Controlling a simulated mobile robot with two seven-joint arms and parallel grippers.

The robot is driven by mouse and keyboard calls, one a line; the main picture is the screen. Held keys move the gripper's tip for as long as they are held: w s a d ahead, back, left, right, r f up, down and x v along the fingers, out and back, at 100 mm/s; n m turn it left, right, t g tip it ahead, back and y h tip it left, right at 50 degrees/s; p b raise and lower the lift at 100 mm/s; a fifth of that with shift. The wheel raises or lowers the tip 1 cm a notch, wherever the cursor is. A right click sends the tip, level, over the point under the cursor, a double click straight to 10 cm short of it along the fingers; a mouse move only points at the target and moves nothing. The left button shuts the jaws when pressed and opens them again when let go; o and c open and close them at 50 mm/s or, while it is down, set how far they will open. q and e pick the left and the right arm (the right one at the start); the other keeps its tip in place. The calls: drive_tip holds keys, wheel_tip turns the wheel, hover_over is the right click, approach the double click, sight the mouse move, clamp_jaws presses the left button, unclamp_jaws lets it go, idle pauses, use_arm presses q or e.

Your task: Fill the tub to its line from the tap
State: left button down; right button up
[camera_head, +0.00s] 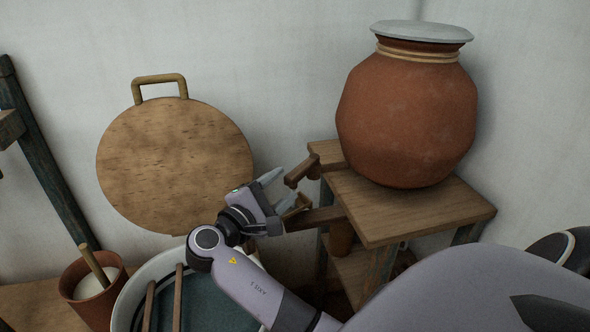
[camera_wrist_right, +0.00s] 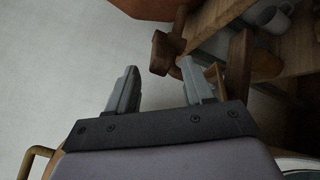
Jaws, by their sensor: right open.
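The tub (camera_head: 147,270) stands at the bottom of the head view, pale-rimmed and cut off by the frame. It has a dark blue-green surface inside and two wooden slats; its line cannot be made out. A wooden piece that looks like the tap (camera_head: 302,171) sticks out left of the stand below the clay pot (camera_head: 408,120); it also shows in the right wrist view (camera_wrist_right: 166,52). My right gripper (camera_head: 284,190) is open and empty, its fingers close to this piece, with no clear contact. My right forearm hides part of the tub. My left gripper is not in view.
The lidded pot sits on a wooden stand (camera_head: 385,213) at the right. A round wooden board (camera_head: 175,160) leans on the wall. A small clay pot (camera_head: 90,300) with a stick is left of the tub. A pale mug (camera_wrist_right: 272,18) shows on a shelf in the wrist view.

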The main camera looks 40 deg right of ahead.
sight(299, 173)
drive_tip(key=p+x, duration=0.1)
drive_tip(key=x, duration=0.6)
drive_tip(key=shift+s+d, duration=0.1)
drive_tip(key=shift+s, duration=0.05)
clamp_jaws()
